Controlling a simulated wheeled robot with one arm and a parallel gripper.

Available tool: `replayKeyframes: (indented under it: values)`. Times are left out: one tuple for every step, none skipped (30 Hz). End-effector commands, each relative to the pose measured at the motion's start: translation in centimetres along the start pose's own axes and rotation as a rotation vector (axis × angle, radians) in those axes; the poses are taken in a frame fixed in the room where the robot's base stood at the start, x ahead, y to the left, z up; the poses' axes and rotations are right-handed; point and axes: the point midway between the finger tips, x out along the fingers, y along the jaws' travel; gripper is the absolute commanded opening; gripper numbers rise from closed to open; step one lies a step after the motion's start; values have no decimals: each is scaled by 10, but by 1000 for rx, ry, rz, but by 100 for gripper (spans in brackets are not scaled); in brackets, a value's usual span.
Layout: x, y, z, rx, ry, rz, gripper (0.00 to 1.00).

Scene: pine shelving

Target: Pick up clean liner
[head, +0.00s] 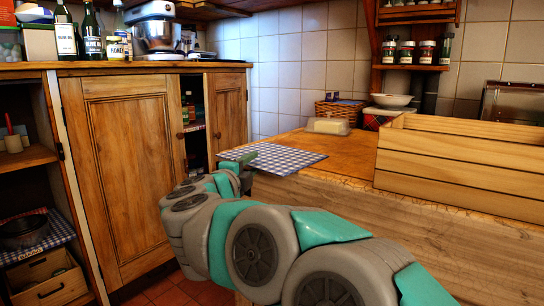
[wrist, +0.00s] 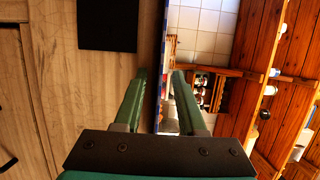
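A blue-and-white checked liner (head: 284,158) lies flat on the wooden counter top, with its left part reaching over the counter's edge. My gripper (head: 240,163) is at that overhanging left side, partly hidden by my arm. In the wrist view my green fingers (wrist: 160,72) stand apart, with a gap on both sides of a thin blue edge (wrist: 161,40) that looks like the liner seen edge-on. The fingers do not appear to press on it. Another checked cloth (head: 38,240) lies on the lower left shelf under a dark pot.
A slatted wooden crate (head: 455,165) stands on the counter right of the liner. A butter dish (head: 328,126), a wicker basket (head: 338,110) and a white bowl (head: 392,100) stand behind. A cupboard door (head: 125,175) is left of my arm. The counter's side (head: 330,205) is close to my arm.

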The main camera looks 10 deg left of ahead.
Motion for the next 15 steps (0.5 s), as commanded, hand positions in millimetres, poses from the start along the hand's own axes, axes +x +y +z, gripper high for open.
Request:
replayKeyframes:
  values:
    - [1, 0, 0, 0, 0, 0, 40]
    - [0, 0, 0, 0, 0, 0, 40]
    - [0, 0, 0, -1, -1, 0, 40]
    - [0, 0, 0, -1, -1, 0, 40]
    - [0, 0, 0, -1, -1, 0, 40]
    - [0, 0, 0, -1, -1, 0, 37]
    - [0, 0, 0, -1, -1, 0, 33]
    - [0, 0, 0, -1, -1, 0, 30]
    - [0, 0, 0, -1, -1, 0, 25]
    - [0, 1, 0, -2, -1, 0, 22]
    - [0, 1, 0, -2, -1, 0, 19]
    - [0, 1, 0, -2, -1, 0, 14]
    - [0, 1, 0, -2, -1, 0, 11]
    - [0, 1, 0, -2, -1, 0, 7]
    - [0, 1, 0, -2, -1, 0, 3]
